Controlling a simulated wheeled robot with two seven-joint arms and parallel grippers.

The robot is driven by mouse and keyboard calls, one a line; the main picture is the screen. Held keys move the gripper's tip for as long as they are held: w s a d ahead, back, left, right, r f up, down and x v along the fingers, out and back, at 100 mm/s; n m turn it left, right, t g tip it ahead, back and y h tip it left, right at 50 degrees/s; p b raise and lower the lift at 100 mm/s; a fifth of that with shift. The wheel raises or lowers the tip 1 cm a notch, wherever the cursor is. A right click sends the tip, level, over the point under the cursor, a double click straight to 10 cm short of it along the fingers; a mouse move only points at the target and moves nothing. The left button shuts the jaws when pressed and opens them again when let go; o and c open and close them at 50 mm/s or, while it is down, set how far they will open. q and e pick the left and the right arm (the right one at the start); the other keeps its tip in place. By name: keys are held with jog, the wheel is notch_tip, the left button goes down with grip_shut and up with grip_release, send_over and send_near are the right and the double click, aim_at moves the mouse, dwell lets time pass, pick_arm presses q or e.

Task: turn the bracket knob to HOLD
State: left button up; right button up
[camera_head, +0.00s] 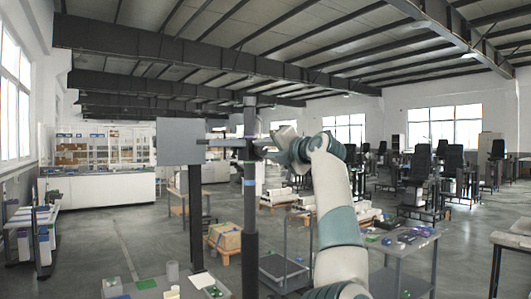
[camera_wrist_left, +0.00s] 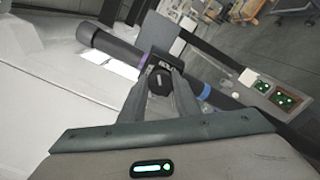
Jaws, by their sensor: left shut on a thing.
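A dark column (camera_head: 250,215) stands upright in the middle of the head view. A dark bracket (camera_head: 228,143) sits across it near the top. The round black bracket knob (camera_wrist_left: 159,81) faces the wrist camera. My left gripper (camera_wrist_left: 161,80) has a finger on each side of the knob and is shut on it. In the head view my left gripper (camera_head: 268,144) reaches the column from the right. The knob is hidden there. My right gripper is not in view.
A grey panel (camera_head: 181,141) and a second dark post (camera_head: 196,215) stand left of the column. A grey cart (camera_head: 405,245) with small items is at the right. A cardboard box (camera_head: 225,237) lies behind the column. Open floor (camera_head: 110,245) shows at the left.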

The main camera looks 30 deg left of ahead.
pick_arm(q)
jog(key=m+b, duration=0.1)
jog(key=m, duration=0.3)
jog(key=shift+r+m, duration=0.1)
jog(key=shift+m, duration=0.2)
jog(key=shift+m+b, duration=0.4)
jog(key=shift+m, duration=1)
jog(key=o, duration=1)
jog(key=shift+w, duration=0.1)
jog(key=shift+d, duration=0.1)
